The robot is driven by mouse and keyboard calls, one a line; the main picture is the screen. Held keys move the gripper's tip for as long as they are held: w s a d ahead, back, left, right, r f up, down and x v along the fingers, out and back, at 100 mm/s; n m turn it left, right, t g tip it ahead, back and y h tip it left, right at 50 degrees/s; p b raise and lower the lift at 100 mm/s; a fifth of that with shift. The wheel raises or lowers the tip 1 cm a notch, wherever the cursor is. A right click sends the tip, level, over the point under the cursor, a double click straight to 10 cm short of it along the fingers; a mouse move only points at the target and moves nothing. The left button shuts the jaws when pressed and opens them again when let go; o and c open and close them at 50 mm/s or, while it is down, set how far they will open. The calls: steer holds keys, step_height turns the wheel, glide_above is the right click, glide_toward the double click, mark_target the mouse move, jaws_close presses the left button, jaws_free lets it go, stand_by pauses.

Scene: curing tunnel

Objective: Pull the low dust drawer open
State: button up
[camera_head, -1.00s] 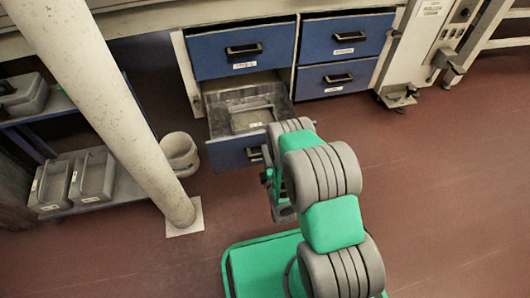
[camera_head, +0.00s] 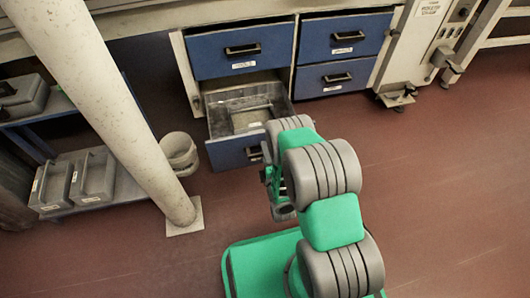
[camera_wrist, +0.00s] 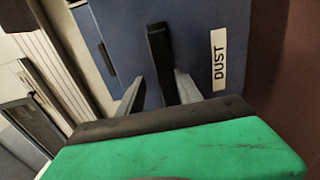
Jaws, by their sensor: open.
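The low dust drawer (camera_head: 229,154) stands pulled out from the lower left of the blue drawer unit, and its inside shows in the head view, with a box-like insert in it. In the wrist view its blue front (camera_wrist: 205,40) carries a white label reading DUST (camera_wrist: 219,54) and a dark bar handle (camera_wrist: 161,62). My gripper (camera_wrist: 160,88) is open, with one finger on each side of the handle's near end. I cannot tell whether the fingers touch it. In the head view my arm hides the gripper's tips and part of the drawer front.
A closed blue drawer (camera_head: 241,51) is above the dust drawer, with two more closed drawers (camera_head: 337,75) to the right. A pale post (camera_head: 110,110) and a bucket (camera_head: 180,153) stand to the left. Red floor (camera_head: 440,190) is clear to the right.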

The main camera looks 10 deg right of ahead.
mark_target(263, 139)
step_height(263, 139, up, 3)
steer(key=shift+r+p, duration=0.2)
steer(key=shift+p, duration=0.7)
steer(key=o, duration=0.6)
steer(key=s+r+p, duration=0.4)
steer(key=r+p, duration=0.1)
steer(key=shift+s+r+p, duration=0.2)
steer(key=shift+r+p, duration=0.1)
steer(key=shift+s+r+p, duration=0.15)
steer(key=shift+s+r, duration=0.15)
steer(key=shift+s, duration=0.35)
steer(key=shift+s+r+p, duration=0.15)
steer(key=shift+s+r, duration=0.1)
steer(key=shift+s, duration=0.35)
steer(key=c, duration=0.6)
steer(key=s+r+p, duration=0.2)
steer(key=s, duration=0.5)
steer(key=shift+f, duration=0.1)
